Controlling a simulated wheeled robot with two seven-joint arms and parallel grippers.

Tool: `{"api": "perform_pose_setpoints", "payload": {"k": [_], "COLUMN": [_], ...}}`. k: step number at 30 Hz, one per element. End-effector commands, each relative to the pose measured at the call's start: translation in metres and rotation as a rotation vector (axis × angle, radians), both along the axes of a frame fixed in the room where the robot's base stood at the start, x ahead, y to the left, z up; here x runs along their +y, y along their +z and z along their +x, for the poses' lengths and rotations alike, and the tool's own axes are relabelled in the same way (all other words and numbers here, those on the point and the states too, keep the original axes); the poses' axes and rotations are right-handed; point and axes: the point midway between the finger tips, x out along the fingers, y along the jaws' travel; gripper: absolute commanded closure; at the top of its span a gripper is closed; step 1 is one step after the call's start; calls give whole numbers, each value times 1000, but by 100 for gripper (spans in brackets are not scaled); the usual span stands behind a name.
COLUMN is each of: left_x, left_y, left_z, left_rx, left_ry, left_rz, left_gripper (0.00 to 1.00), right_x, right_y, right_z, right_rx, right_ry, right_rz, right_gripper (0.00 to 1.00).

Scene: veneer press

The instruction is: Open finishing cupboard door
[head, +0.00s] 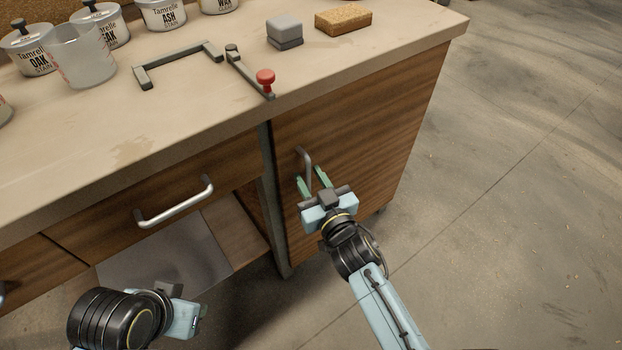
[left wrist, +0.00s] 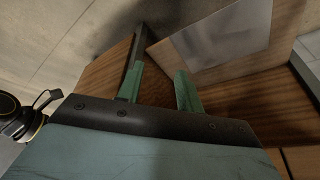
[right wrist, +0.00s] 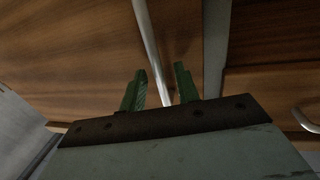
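The cupboard door (head: 365,135) is a brown wood-grain panel at the right end of the workbench and looks shut. Its metal bar handle (head: 306,158) stands upright near the door's left edge. My right gripper (head: 310,177) is at the handle with its green fingers apart. In the right wrist view the handle (right wrist: 150,50) runs between the two open fingers (right wrist: 161,75); I see no clear grip on it. My left gripper (left wrist: 159,72) is open and empty in the left wrist view, low in front of the bench.
The drawer (head: 165,185) with a metal handle (head: 176,204) is left of the door, above an open bay with a grey panel (head: 165,258). The benchtop holds stain cans, a clear beaker (head: 80,55), a red-knobbed clamp (head: 265,78) and blocks. The floor (head: 530,200) at right is clear.

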Motion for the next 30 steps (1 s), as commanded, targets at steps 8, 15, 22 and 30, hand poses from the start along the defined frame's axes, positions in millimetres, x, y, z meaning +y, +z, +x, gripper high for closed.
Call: {"api": "perform_pose_setpoints", "payload": {"k": [8,15,22,30], "left_x": [0,0,0,10], "left_y": [0,0,1,-35], "left_z": [0,0,0,6], "left_rx": [0,-1,1,48], "left_ry": [0,0,1,-1], "left_rz": [0,0,0,29], "left_gripper": [64,64,64,64], "right_x": [0,0,-3,-21], "right_y": [0,0,0,1], "right_z": [0,0,-3,-20], "right_rx": [0,0,0,1], "right_ry": [0,0,7,59], "right_rz": [0,0,-1,-6], "right_gripper": [97,100,100,100]}}
